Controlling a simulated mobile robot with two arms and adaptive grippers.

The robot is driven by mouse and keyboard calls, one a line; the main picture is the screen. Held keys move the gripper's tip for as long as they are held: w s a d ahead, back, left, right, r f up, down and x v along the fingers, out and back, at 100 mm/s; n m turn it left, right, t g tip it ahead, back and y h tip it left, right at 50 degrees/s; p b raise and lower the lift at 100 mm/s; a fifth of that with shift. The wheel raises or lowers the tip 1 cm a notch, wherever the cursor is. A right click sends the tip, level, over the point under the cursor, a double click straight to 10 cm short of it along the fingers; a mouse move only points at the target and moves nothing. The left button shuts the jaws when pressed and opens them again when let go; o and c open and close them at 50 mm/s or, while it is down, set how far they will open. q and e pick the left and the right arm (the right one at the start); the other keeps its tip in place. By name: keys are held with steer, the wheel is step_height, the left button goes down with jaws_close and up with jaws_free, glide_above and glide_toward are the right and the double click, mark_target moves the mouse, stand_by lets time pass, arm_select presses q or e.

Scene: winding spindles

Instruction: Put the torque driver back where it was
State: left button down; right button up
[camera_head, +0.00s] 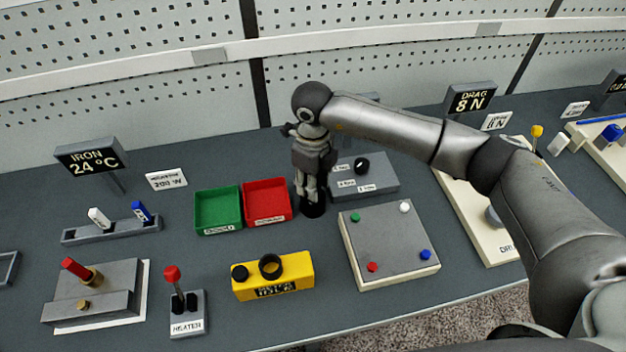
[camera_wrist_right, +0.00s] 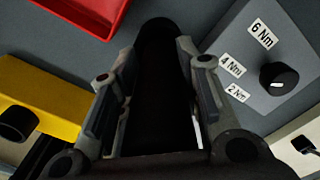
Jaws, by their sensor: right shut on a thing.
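My right gripper (camera_head: 312,180) points down in the head view, between the red bin and the grey dial box. It is shut on a black, round-ended thing, which I take to be the torque driver (camera_head: 313,209). In the right wrist view the black driver (camera_wrist_right: 160,75) stands between the two fingers. The gripper hides most of the driver in the head view. I cannot tell whether its lower end touches the table. The grey box (camera_wrist_right: 262,88) beside it has a black knob and labels for 2, 4 and 6 Nm. My left gripper is not in view.
Green (camera_head: 217,222) and red (camera_head: 268,215) bins stand just left of my gripper. A yellow block (camera_head: 295,283) with black rings is in front. A plate with coloured pegs (camera_head: 390,245) is to the right. Signs and a pegboard wall stand behind.

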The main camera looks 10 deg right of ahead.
steer(key=shift+f, duration=0.15)
steer(key=o, duration=1.1)
